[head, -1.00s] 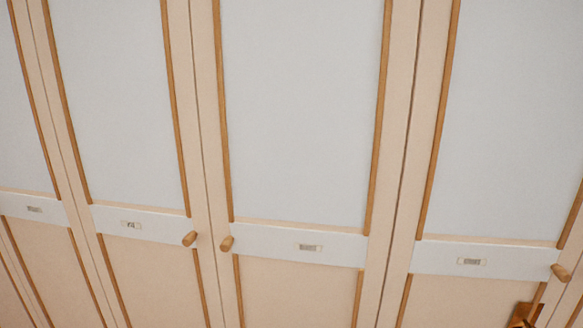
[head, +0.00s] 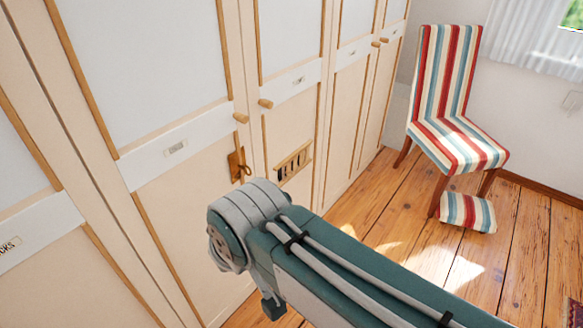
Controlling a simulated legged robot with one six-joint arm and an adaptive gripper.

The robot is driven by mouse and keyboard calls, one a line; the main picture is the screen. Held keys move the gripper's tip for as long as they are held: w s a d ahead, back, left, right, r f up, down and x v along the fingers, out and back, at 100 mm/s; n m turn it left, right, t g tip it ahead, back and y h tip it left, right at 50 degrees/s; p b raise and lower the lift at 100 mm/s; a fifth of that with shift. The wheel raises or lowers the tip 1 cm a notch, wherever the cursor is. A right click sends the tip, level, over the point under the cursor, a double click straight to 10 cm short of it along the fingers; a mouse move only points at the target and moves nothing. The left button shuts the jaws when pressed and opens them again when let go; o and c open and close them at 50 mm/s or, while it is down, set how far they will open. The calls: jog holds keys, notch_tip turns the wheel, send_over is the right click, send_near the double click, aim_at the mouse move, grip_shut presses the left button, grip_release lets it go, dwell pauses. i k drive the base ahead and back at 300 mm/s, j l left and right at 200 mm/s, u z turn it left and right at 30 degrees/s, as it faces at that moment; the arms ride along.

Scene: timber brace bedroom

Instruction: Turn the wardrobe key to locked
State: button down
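The wardrobe (head: 150,70) fills the left of the head view, with pale doors, wooden trim and round wooden knobs. A brass lock plate with a key (head: 240,166) is on one door, below its knob (head: 241,118). The key's exact angle is too small to tell. My arm reaches in from the lower right, its teal and grey links in front of the lower doors. A small dark part shows below the arm's near joint. My gripper's fingers are not visible.
A slotted wooden panel (head: 293,161) is on the door right of the lock. A striped chair (head: 455,140) stands on the wooden floor (head: 365,222) at the right, with a striped cushion (head: 468,212) by its legs. Floor between wardrobe and chair is clear.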

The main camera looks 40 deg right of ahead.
aim_at(244, 169)
jog(key=z, duration=0.85)
jog(key=i+l, duration=0.15)
jog(key=l, duration=0.25)
jog(key=i+l, duration=0.15)
jog(key=l, duration=0.25)
